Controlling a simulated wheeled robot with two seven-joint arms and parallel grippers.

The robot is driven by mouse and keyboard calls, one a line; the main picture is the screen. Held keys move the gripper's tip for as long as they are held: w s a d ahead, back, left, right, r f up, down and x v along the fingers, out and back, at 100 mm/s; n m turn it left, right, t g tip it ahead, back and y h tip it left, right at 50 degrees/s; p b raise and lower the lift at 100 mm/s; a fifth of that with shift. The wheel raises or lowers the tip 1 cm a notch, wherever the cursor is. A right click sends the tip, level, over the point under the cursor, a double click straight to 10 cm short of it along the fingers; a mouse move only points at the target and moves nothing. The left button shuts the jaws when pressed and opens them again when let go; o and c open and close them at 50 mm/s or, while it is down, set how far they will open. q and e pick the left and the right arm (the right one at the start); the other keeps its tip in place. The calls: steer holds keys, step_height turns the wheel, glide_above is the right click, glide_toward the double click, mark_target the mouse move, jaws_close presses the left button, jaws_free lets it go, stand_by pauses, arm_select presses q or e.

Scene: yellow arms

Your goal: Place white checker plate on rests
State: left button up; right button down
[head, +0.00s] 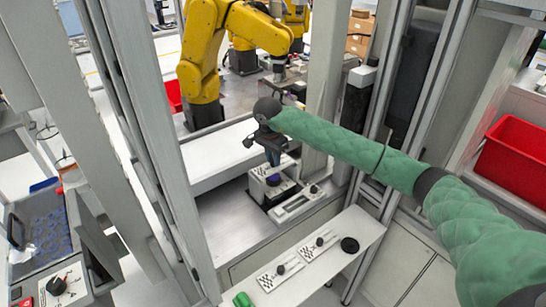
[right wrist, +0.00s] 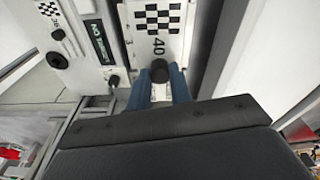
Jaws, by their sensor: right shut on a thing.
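The white checker plate (right wrist: 139,48), with a black-and-white checker patch and the number 40, shows in the right wrist view. My right gripper (right wrist: 160,88) is shut on its black knob, with a blue finger on each side. In the head view my right gripper (head: 272,157) points down over a small white fixture (head: 258,186) on the grey bench. The plate's underside is hidden, and I cannot tell whether it touches the rests. My left gripper is not in view.
Next to the fixture is a white panel (head: 293,206) with a black knob. A white shelf (head: 335,262) in front carries two checker plates (head: 280,272) (head: 318,244) and a black disc (head: 349,245). Grey posts flank the bench. Yellow arms (head: 205,60) stand behind; a red bin (head: 515,155) is right.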

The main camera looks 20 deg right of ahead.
steer(key=shift+f, duration=0.5)
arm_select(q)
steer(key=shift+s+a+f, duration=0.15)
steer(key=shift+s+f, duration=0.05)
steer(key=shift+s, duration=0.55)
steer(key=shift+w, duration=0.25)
arm_select(e)
steer(key=shift+f, duration=0.1)
steer(key=c, duration=1.3)
jaws_free()
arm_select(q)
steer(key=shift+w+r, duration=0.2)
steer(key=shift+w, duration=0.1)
arm_select(e)
steer(key=shift+o, duration=0.2)
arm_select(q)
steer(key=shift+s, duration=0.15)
